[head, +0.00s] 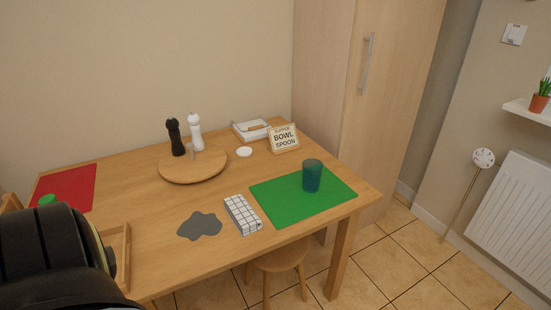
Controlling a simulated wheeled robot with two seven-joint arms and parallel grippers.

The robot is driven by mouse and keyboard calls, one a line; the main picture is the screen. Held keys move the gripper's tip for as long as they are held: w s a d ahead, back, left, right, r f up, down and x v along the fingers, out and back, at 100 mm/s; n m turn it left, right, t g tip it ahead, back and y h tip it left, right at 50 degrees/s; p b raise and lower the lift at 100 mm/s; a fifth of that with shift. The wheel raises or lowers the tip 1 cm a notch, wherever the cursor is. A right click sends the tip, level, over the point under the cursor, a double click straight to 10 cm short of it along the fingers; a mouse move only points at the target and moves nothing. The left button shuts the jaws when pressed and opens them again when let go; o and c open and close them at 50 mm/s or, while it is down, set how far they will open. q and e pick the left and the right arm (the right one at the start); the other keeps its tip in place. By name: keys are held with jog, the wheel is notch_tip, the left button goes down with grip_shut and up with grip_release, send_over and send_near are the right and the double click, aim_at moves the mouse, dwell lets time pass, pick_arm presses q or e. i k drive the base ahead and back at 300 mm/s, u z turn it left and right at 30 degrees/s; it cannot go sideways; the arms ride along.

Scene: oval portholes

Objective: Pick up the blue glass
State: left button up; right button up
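The blue glass (312,176) stands upright on a green placemat (283,204) at the right end of the wooden table (150,231). It is translucent teal-blue, and nothing touches it from the sides. Neither of my grippers can be made out in the head view. A large dark rounded shape fills the lower left corner and hides part of the table there.
A checked cloth (242,214) and a grey patch (200,226) lie left of the green mat. Behind are a sign (284,138), a white coaster (244,152) and a round board (182,173) with two mills. A stool (281,262) stands below the table.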

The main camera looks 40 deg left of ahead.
aim_at(312, 176)
jog(key=u, duration=1.1)
jog(key=i, duration=1)
jog(key=u, duration=1.15)
